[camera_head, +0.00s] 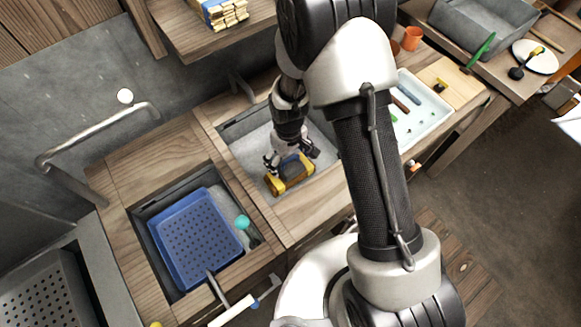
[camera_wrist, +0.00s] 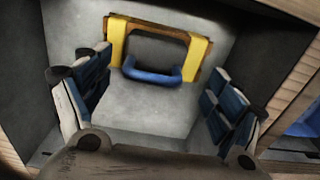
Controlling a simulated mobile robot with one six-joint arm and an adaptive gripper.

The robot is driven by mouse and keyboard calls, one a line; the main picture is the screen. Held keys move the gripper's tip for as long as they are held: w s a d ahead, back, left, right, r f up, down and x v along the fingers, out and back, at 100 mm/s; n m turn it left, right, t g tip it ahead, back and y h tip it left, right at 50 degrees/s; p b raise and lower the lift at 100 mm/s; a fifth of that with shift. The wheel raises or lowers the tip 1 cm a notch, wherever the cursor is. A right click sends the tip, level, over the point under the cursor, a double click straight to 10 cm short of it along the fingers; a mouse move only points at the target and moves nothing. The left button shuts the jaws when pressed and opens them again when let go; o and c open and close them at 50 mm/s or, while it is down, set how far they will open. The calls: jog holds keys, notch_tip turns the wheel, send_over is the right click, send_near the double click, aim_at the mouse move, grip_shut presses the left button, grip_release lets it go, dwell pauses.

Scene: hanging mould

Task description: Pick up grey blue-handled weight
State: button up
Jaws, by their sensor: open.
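The weight (camera_wrist: 155,45) shows in the wrist view as a dark grey block with a blue bar handle (camera_wrist: 152,74) on its near side. Yellow bands with brownish edges frame the block. In the head view it (camera_head: 290,173) lies in the grey basin, partly hidden by my gripper (camera_head: 291,153). My gripper is over the basin, pointing down at the weight. In the wrist view my gripper (camera_wrist: 153,78) has its fingers wide apart, left and right, with the handle between their tips in the picture. I see no finger closed on it; contact is unclear.
The basin (camera_head: 243,183) has walls close around my gripper. A blue perforated tray (camera_head: 195,238) sits in the left basin beside a turquoise-headed tool (camera_head: 243,223). A white tray (camera_head: 425,110) with tools lies to the right.

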aim_at(291, 164)
jog(key=f, duration=0.1)
jog(key=f+b, duration=0.1)
jog(key=f, duration=0.1)
jog(key=f+b, duration=0.1)
jog(key=f, duration=0.1)
jog(key=shift+w+d+f, duration=0.1)
jog(key=shift+w+d, duration=0.15)
jog(key=shift+w, duration=0.05)
jog(key=shift+c, duration=0.3)
jog(key=c, duration=1.5)
